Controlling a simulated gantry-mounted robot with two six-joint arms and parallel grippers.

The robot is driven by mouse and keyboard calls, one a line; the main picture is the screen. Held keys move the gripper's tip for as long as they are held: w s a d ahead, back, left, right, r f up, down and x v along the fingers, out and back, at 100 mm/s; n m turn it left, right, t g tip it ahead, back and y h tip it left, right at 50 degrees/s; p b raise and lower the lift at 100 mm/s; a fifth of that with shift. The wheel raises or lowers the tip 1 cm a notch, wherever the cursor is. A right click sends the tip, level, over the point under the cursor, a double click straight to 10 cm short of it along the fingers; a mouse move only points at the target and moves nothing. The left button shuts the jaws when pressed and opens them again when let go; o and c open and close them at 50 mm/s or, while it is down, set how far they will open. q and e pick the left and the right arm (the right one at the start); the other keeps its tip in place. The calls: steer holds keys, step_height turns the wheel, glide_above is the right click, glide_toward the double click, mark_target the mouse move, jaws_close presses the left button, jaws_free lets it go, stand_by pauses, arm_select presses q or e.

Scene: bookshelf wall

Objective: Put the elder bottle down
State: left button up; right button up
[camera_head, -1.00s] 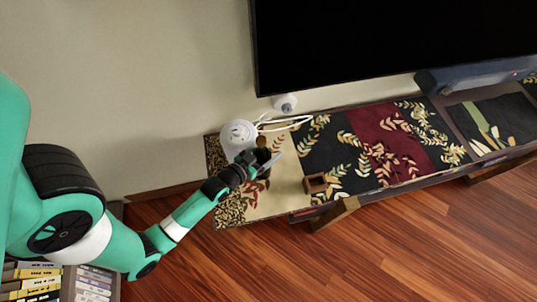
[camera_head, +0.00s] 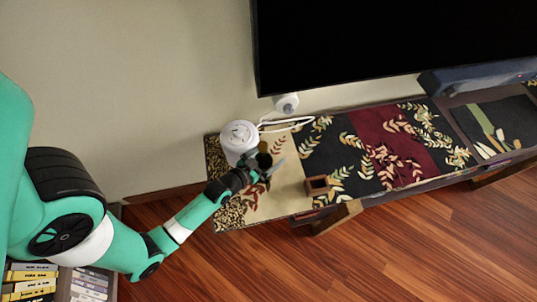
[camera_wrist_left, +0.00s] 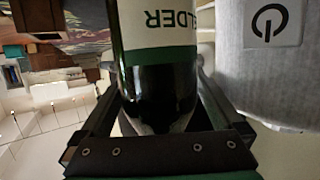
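The elder bottle (camera_wrist_left: 155,60) is dark glass with a green and white label that reads upside down in the left wrist view. My left gripper (camera_wrist_left: 158,90) has a finger on each side of it, and both appear to touch the glass. In the head view, the bottle shows only as a small dark round top (camera_head: 264,160) at my left gripper (camera_head: 267,172), over the left end of the low bench. I cannot tell whether its base touches the bench. My right gripper is not in view.
A white round device (camera_head: 239,137) stands close behind the gripper; a grey device with a power symbol (camera_wrist_left: 272,60) is close beside the bottle. A small wooden box (camera_head: 317,186) sits to the right. The patterned runner (camera_head: 345,145) has clear room beyond it.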

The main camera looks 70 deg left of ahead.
arm_select(q)
steer(key=shift+s+r, duration=0.1)
steer(key=shift+r, duration=0.1)
steer(key=v, duration=0.4)
steer(key=shift+s+d, duration=0.25)
steer(key=shift+s, duration=0.1)
steer(key=b+v, duration=0.1)
steer(key=v, duration=0.6)
steer(key=shift+r, duration=0.15)
